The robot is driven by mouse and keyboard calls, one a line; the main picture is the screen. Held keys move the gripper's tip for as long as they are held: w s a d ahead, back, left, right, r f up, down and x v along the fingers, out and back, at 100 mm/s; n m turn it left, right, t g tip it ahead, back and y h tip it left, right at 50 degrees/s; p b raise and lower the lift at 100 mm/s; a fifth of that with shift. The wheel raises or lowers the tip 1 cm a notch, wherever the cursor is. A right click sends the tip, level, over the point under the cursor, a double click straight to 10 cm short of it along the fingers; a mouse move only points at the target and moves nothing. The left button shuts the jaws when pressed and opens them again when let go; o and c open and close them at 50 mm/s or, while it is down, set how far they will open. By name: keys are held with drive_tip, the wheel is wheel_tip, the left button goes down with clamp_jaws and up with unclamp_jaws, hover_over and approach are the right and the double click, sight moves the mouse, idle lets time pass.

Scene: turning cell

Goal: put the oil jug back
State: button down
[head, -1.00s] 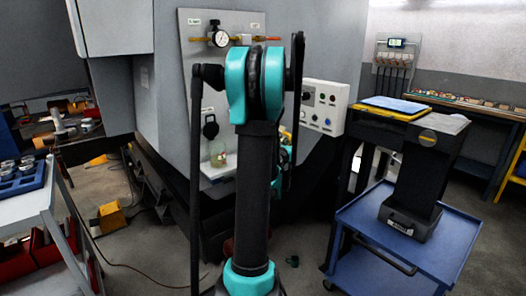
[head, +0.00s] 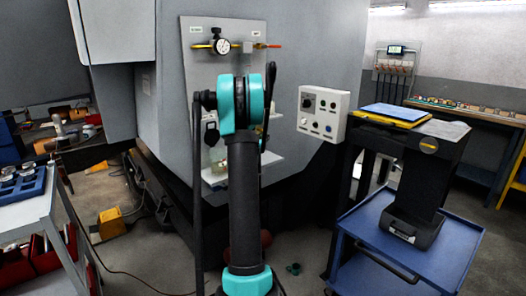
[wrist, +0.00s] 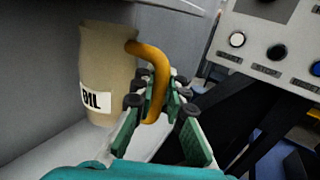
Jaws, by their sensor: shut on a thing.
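The oil jug (wrist: 105,65) is cream-coloured with a white OIL label and an orange handle, and stands roughly upright in the wrist view. My gripper (wrist: 158,92) is shut on the handle, with its green and grey fingers on both sides of it. A pale shelf (wrist: 65,150) lies under the jug; I cannot tell whether the jug touches it. My arm hides my gripper there.
A control box (head: 323,113) with buttons is on the machine, right of my arm. A dial gauge (head: 221,46) is on the panel above. A blue cart (head: 450,250) stands at right, and a grey cart (head: 30,222) with a blue tray stands at left.

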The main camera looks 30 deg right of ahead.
drive_tip(key=shift+w+f, duration=0.25)
drive_tip(key=shift+f, duration=1.5)
drive_tip(key=shift+w+f, duration=0.2)
drive_tip(key=shift+f, duration=1.55)
drive_tip(key=shift+f, duration=0.1)
drive_tip(key=c, duration=1.6)
unclamp_jaws()
drive_tip(key=shift+o, duration=0.2)
